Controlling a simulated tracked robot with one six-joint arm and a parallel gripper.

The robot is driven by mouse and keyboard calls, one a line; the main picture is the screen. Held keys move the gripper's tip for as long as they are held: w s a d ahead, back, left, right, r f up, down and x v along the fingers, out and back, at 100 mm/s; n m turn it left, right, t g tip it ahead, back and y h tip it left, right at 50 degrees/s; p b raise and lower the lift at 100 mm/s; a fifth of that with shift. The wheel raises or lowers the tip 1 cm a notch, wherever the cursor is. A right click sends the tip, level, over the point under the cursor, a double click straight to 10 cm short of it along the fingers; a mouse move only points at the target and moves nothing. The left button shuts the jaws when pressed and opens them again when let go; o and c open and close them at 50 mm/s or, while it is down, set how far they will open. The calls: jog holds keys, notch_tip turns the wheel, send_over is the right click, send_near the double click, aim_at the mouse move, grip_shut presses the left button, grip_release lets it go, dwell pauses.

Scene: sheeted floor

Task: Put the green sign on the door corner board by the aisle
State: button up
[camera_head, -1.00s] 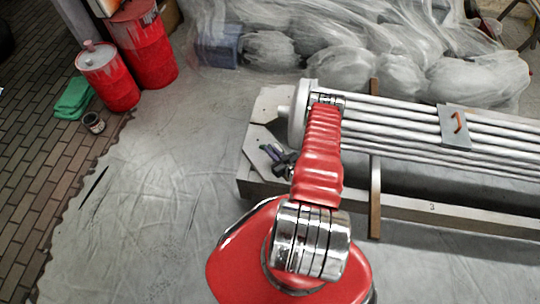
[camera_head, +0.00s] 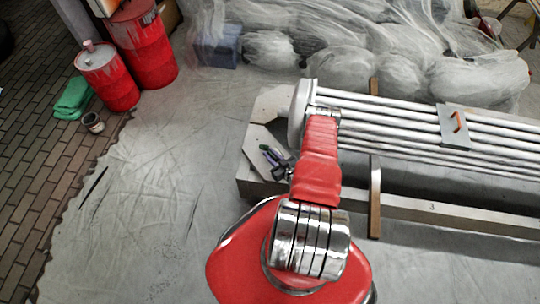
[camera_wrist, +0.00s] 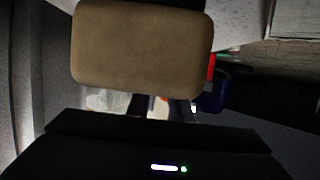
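My gripper (camera_head: 274,158) shows partly in the head view, left of my red forearm, over a pale board (camera_head: 268,108) with angled edges at the left end of the pipes. In the wrist view its dark fingers (camera_wrist: 165,106) are mostly hidden behind a tan rounded slab (camera_wrist: 142,42). I cannot tell whether they hold it, or whether they are open or shut. No green sign can be made out. I cannot tell which surface is the door corner board.
Silver pipes (camera_head: 400,118) lie on a metal frame (camera_head: 432,207), with a grey plate (camera_head: 455,126) with an orange handle on them. Red drums (camera_head: 144,45), a green folded cloth (camera_head: 73,98) and a can (camera_head: 93,123) stand left. Wrapped bundles (camera_head: 350,70) line the back.

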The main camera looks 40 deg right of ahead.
jog(key=shift+o, duration=0.9)
jog(key=shift+v, duration=6.05)
jog(key=shift+r, duration=0.15)
